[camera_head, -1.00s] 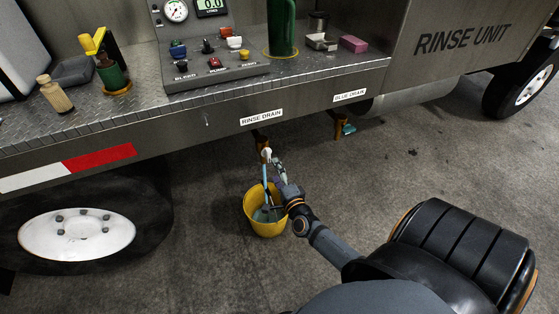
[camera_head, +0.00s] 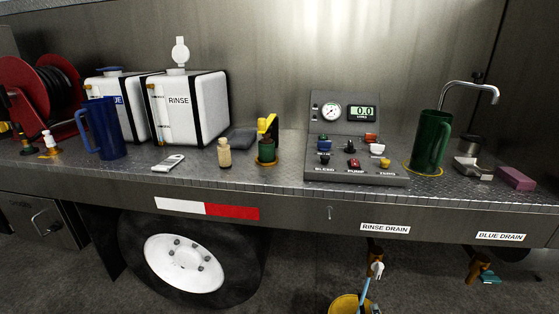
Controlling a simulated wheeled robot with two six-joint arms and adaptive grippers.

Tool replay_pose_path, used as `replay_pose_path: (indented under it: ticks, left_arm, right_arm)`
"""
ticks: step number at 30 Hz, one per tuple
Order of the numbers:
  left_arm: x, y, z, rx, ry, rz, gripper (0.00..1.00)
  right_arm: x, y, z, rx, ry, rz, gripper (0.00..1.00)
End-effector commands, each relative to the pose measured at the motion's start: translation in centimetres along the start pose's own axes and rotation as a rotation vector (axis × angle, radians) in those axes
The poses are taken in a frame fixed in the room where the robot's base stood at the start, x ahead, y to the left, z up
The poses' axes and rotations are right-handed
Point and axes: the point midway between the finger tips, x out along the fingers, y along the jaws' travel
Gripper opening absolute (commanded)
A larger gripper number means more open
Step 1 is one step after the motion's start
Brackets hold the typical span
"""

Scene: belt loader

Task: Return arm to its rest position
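Neither of my grippers shows in the head view, and no part of my arms can be made out. The rinse drain (camera_head: 375,250) hangs under the deck edge below its label, with a white piece (camera_head: 376,270) at its lower end. A yellow bucket (camera_head: 345,304) stands below it, cut off by the bottom edge of the picture. A thin light blue strip (camera_head: 363,291) runs between the drain and the bucket; I cannot tell what it is.
The metal deck (camera_head: 300,190) carries a control panel (camera_head: 352,140) reading 0.0, a green jug (camera_head: 431,143), a blue jug (camera_head: 103,128), a white RINSE tank (camera_head: 188,108), a red hose reel (camera_head: 38,95) and a pink block (camera_head: 516,179). The blue drain (camera_head: 478,266) hangs at right.

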Motion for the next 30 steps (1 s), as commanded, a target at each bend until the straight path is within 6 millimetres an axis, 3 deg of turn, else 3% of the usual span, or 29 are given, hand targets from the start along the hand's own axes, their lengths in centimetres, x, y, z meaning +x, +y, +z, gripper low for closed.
replay_pose_path:
  ticks: [3, 6, 9, 12, 18, 20, 21, 30]
  left_arm:
    - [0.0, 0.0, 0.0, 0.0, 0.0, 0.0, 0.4]
    - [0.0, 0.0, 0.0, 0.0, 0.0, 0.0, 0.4]
    - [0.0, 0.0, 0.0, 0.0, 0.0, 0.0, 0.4]
    - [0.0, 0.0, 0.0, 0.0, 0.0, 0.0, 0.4]
    - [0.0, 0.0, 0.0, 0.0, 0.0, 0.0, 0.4]
    - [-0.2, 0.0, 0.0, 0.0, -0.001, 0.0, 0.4]
    - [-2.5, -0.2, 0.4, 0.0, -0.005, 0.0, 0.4]
    - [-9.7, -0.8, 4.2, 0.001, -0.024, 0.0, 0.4]
  right_arm:
    - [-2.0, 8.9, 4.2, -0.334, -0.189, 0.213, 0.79]
    - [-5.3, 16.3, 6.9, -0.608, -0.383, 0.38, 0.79]
    - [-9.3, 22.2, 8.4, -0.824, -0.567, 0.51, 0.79]
    - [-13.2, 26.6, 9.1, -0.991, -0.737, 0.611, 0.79]
    - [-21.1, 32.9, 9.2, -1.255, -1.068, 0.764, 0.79]
    - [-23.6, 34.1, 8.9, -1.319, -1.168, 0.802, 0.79]
    - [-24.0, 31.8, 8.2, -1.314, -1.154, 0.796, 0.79]
    - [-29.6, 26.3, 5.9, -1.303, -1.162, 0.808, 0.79]
